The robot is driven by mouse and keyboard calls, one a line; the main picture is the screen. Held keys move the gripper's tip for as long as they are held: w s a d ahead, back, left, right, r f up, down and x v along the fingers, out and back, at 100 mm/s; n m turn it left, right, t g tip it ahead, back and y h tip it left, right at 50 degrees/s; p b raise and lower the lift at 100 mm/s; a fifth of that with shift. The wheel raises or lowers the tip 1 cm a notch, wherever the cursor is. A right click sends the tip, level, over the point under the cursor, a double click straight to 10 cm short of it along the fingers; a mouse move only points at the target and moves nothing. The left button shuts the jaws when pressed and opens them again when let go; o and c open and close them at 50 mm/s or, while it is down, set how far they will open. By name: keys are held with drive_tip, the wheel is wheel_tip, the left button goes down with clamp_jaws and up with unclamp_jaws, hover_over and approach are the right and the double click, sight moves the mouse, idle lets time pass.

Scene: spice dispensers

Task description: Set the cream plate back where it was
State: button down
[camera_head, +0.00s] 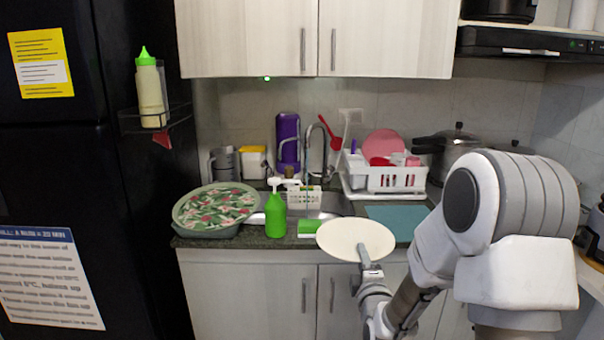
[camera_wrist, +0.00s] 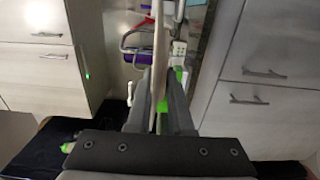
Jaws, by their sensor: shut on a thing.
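The cream plate (camera_head: 356,239) is a flat oval disc in the head view, held out in front of the counter near the sink. My gripper (camera_head: 366,258) is shut on the plate's near rim, and my arm reaches in from the right. In the wrist view the plate (camera_wrist: 160,45) shows edge-on as a thin pale strip between the two dark fingers of my gripper (camera_wrist: 161,95). The plate hides part of the counter edge behind it. I cannot tell its exact height above the counter.
A teal mat (camera_head: 395,219) lies on the counter right of the plate. A white dish rack (camera_head: 388,180) stands behind. A green pump bottle (camera_head: 275,215), a green block (camera_head: 308,228) and a patterned round tray (camera_head: 190,226) are to the left. The sink (camera_head: 330,203) lies between.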

wheel_tip(320, 180, up, 9)
drive_tip(key=p, duration=0.7)
drive_tip(key=shift+r+p, duration=0.15)
drive_tip(key=shift+p, duration=0.15)
drive_tip(key=s+f, duration=0.3)
drive_tip(key=f, duration=0.3)
drive_tip(key=s+f, duration=0.3)
drive_tip(key=f, duration=0.4)
drive_tip(key=shift+s+f, duration=0.15)
drive_tip(key=shift+s, duration=0.15)
drive_tip(key=shift+w, duration=0.1)
